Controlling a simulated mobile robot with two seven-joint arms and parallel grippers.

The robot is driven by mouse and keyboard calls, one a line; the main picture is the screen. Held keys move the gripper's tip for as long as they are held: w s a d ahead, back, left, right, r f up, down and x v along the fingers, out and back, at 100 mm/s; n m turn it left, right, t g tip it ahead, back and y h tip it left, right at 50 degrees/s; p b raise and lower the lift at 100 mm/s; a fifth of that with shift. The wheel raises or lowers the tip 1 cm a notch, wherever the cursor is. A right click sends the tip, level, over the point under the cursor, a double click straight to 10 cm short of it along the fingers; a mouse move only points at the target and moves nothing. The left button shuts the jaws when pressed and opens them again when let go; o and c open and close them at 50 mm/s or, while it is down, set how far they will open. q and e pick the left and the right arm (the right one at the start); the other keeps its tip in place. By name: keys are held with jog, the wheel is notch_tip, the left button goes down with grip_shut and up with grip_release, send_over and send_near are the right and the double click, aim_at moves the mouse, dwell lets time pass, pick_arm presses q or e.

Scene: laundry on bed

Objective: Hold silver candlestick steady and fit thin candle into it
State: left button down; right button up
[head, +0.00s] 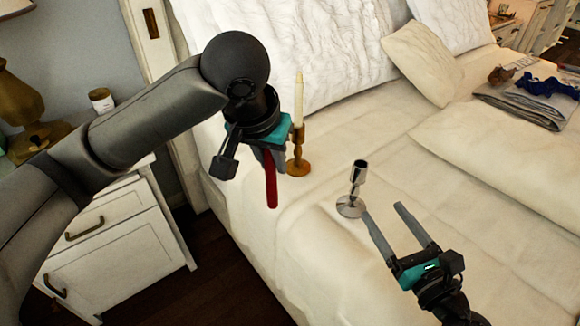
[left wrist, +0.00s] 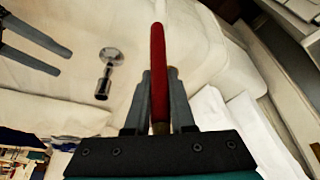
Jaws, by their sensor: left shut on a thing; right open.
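The silver candlestick (head: 355,190) stands upright on the bed in the head view, with its cup empty. It also shows in the left wrist view (left wrist: 107,72). My left gripper (head: 268,165) is shut on a thin red candle (head: 271,186), which hangs down over the bed, to the left of the silver candlestick and apart from it. The red candle fills the middle of the left wrist view (left wrist: 157,75). My right gripper (head: 383,222) is open and empty, its fingers just right of the candlestick base. I cannot tell whether they touch it.
A brass candlestick (head: 299,154) with a cream candle (head: 298,100) stands on the bed close behind my left gripper. A white nightstand (head: 120,230) is at the left. Pillows (head: 420,62) and folded clothes (head: 530,100) lie farther back. The bed around the silver candlestick is clear.

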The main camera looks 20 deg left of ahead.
aim_at(361, 181)
pick_arm(q)
jog(key=w+d+r+m+g+h, duration=0.1)
jog(key=w+d+r+m+h, duration=0.2)
jog(key=w+d+r+m, duration=0.6)
jog(key=w+d+r, duration=0.3)
jog(key=d, duration=0.3)
jog(key=shift+d+r, duration=0.15)
jog(key=shift+d, duration=0.1)
pick_arm(e)
jog(key=x, duration=1.2)
pick_arm(q)
jog(key=shift+w, duration=0.1)
pick_arm(e)
jog(key=shift+c, duration=0.3)
grip_shut()
pick_arm(q)
jog(key=shift+g, duration=0.3)
